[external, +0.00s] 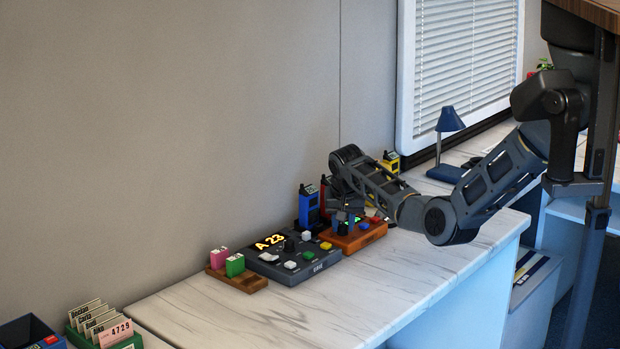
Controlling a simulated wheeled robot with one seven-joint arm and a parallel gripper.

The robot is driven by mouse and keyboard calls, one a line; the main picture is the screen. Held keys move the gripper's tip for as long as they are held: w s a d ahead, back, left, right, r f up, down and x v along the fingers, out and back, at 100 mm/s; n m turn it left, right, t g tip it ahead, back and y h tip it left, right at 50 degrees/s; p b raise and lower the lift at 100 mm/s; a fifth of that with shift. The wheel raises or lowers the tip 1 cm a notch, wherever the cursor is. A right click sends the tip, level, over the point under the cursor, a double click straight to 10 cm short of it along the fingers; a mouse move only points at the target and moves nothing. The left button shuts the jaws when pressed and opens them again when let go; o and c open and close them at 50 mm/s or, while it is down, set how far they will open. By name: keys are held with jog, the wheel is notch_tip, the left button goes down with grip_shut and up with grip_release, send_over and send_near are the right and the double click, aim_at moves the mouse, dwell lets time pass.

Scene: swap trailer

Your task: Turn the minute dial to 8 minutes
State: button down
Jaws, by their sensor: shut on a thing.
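A low orange-brown console (371,233) stands on the marble-topped counter, with a small patch of green display and coloured buttons showing. My gripper (346,215) reaches down over this console from the right, its fingers close to the top face. It is shut on what appears to be the minute dial, which the fingers and wrist hide. The dial's pointer and the number on the display cannot be read. To the left, a grey console (293,271) has a lit "A 23" display, a dark knob and several coloured buttons.
Blue (309,207), red and yellow handheld devices stand behind the consoles by the wall. A wooden holder (247,284) with pink and green blocks sits at left. A blue lamp (448,140) stands further right. The counter front (400,285) is clear.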

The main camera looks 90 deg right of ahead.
jog(key=shift+w+m+g+b, duration=0.1)
jog(key=shift+m+g+b, duration=0.35)
jog(key=shift+m, duration=0.65)
jog(key=c, duration=0.9)
grip_release()
jog(key=v, duration=0.7)
jog(key=shift+a+r, duration=0.15)
jog(key=shift+r, duration=0.2)
